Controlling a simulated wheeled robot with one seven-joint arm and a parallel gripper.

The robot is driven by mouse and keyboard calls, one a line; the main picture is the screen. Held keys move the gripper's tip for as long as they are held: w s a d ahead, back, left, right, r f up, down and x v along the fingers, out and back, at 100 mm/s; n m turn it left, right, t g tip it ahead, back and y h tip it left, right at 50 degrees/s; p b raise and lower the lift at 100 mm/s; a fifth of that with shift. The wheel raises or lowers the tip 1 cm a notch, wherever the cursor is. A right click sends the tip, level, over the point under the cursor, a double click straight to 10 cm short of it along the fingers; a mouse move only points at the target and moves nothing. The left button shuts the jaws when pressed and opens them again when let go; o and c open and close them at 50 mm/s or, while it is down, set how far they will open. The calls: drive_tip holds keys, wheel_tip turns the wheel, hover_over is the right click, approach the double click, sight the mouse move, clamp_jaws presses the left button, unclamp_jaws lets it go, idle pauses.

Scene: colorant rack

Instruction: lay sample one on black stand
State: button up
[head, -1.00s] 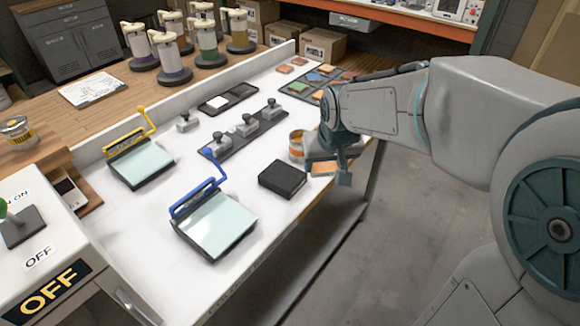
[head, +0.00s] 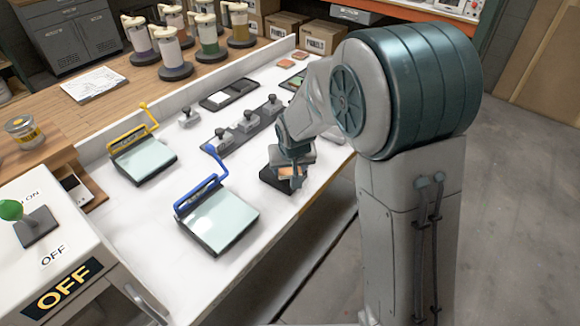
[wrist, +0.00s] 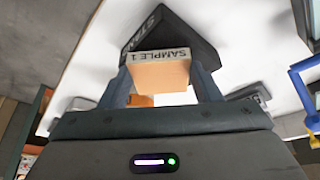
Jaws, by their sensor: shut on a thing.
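My gripper (head: 290,172) is shut on sample one, an orange-tan block (head: 288,171). In the wrist view the block (wrist: 160,75) sits between my two fingers, and its pale edge reads "SAMPLE 1". The black stand (head: 270,181) is on the white bench, partly hidden behind my gripper in the head view. In the wrist view the stand (wrist: 187,38) shows just beyond the block, with part of its lettering visible. The block appears over or beside the stand; whether they touch I cannot tell.
A blue-handled press (head: 217,217) stands left of the stand, and a yellow-handled one (head: 143,160) farther left. A dark rail with grey stamp-like pieces (head: 243,127) lies behind. The bench's front edge is close by on the right.

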drive_tip(key=shift+f, duration=0.4)
drive_tip(key=shift+f, duration=0.15)
drive_tip(key=o, duration=1)
